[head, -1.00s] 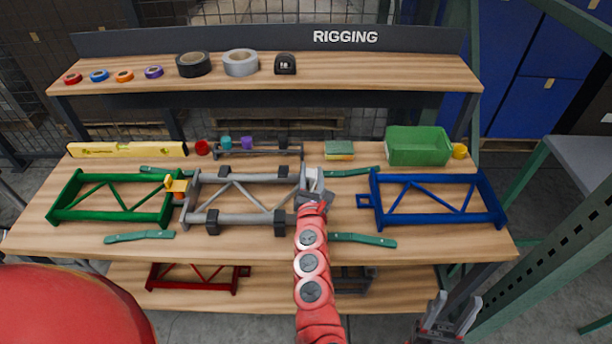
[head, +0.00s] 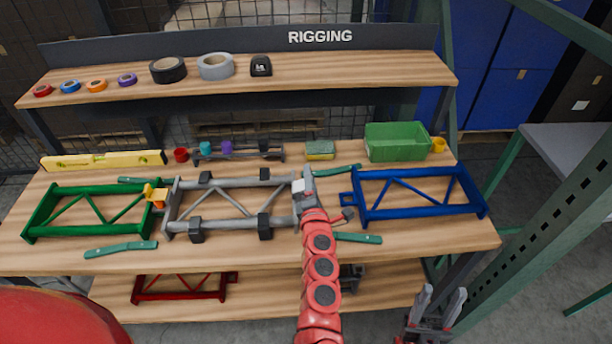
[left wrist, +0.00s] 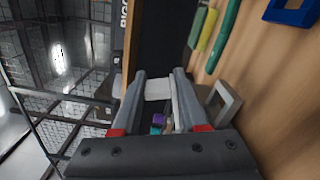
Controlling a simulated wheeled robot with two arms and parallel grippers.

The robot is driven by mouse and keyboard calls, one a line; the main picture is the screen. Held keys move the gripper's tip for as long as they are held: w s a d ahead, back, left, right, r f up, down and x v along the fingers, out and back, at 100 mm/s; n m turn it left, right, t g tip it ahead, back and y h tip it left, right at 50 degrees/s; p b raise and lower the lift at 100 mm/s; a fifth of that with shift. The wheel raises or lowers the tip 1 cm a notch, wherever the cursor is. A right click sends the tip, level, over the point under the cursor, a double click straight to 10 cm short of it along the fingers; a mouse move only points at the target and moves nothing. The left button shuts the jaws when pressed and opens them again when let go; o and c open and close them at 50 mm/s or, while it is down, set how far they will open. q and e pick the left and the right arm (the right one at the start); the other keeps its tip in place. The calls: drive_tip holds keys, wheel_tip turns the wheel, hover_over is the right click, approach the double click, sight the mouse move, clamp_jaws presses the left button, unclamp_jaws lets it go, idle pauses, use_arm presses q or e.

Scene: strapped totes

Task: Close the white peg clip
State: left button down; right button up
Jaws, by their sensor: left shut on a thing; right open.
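My left gripper (head: 304,188) is at the right end of the grey frame (head: 228,181), above the bench. It is shut on a small white block, which I take for the white peg clip (head: 298,186). In the left wrist view the white clip (left wrist: 158,88) sits between the fingertips of my left gripper (left wrist: 159,90). I cannot tell how far the clip is open or closed. The blue frame (head: 418,171) lies to the right, apart from the gripper. My right gripper (head: 438,308) is open and empty, low at the right in front of the bench.
A yellow-orange clip (head: 155,195) sits between the green frame (head: 50,190) and the grey frame. A green bin (head: 397,150), sponges (head: 320,150) and a yellow level (head: 104,160) stand behind. A green post rises at the right.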

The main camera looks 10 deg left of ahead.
use_arm(q)
drive_tip(key=shift+w+d+f+m+p, duration=0.1)
drive_tip(key=shift+d+f+m+p, duration=0.2)
drive_tip(key=shift+m, duration=0.55)
drive_tip(key=shift+d+f+m, duration=0.1)
drive_tip(key=shift+f+m, duration=0.3)
drive_tip(key=shift+m, duration=0.45)
drive_tip(key=c, duration=0.5)
unclamp_jaws()
drive_tip(key=shift+c, duration=0.2)
drive_tip(key=shift+f, duration=0.1)
drive_tip(key=shift+s+d, duration=0.2)
drive_tip(key=shift+s, duration=0.15)
drive_tip(key=b+v, duration=0.2)
drive_tip(key=v, duration=1.4)
drive_tip(key=shift+s, duration=0.3)
